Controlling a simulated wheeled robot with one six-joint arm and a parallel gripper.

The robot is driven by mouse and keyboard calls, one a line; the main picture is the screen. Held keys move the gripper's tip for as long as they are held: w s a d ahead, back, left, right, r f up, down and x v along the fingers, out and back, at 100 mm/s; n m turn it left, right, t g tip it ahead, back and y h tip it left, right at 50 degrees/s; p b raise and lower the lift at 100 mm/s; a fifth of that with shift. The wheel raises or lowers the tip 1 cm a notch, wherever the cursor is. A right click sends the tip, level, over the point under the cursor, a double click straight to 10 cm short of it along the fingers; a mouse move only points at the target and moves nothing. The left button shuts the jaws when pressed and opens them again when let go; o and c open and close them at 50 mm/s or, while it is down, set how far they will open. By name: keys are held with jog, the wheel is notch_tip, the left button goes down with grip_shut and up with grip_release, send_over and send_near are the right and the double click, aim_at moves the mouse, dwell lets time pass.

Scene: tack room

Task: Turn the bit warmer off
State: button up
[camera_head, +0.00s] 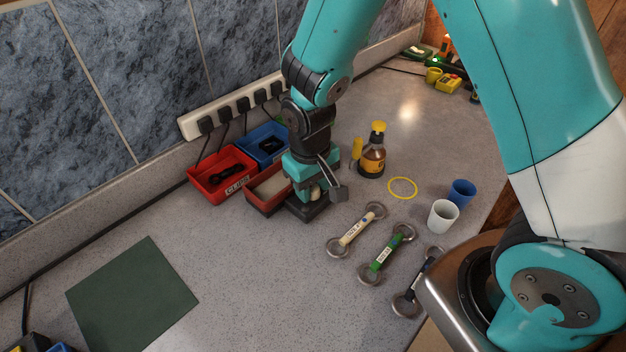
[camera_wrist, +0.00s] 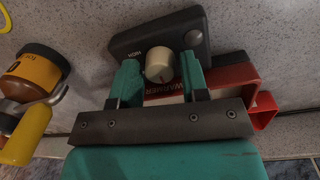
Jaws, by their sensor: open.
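The bit warmer (camera_head: 308,213) is a dark box on the counter, largely covered by my gripper in the head view. In the wrist view its dark face (camera_wrist: 127,45) carries a marking that looks like "HIGH", and a red and white "WARMER" label lies below. A cream round knob (camera_wrist: 160,67) sits on that face with a dark pointer mark. My gripper (camera_wrist: 160,76) is open, one teal finger on each side of the knob, with no clear grip on it. In the head view my gripper (camera_head: 310,185) points down over the warmer.
Red bins (camera_head: 222,172) and a blue bin (camera_head: 262,143) stand left, below a power strip (camera_head: 240,103). An amber bottle (camera_head: 372,160) stands right.

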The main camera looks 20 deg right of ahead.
notch_tip(320, 180, up, 17)
jog(key=b, duration=0.1)
jog(key=shift+a+r+b, duration=0.2)
jog(key=shift+a+b, duration=0.15)
jog(key=shift+s, duration=0.1)
jog(key=s+a+r+n+y, duration=0.1)
jog(key=s+n+y, duration=0.1)
jog(key=s, duration=0.6)
jog(key=s+a+r+n+y, duration=0.1)
jog(key=s+a+n+y, duration=0.1)
jog(key=s, duration=0.7)
jog(key=shift+a+r+n+y, duration=0.3)
jog(key=shift+y, duration=0.1)
jog(key=shift+w, duration=0.1)
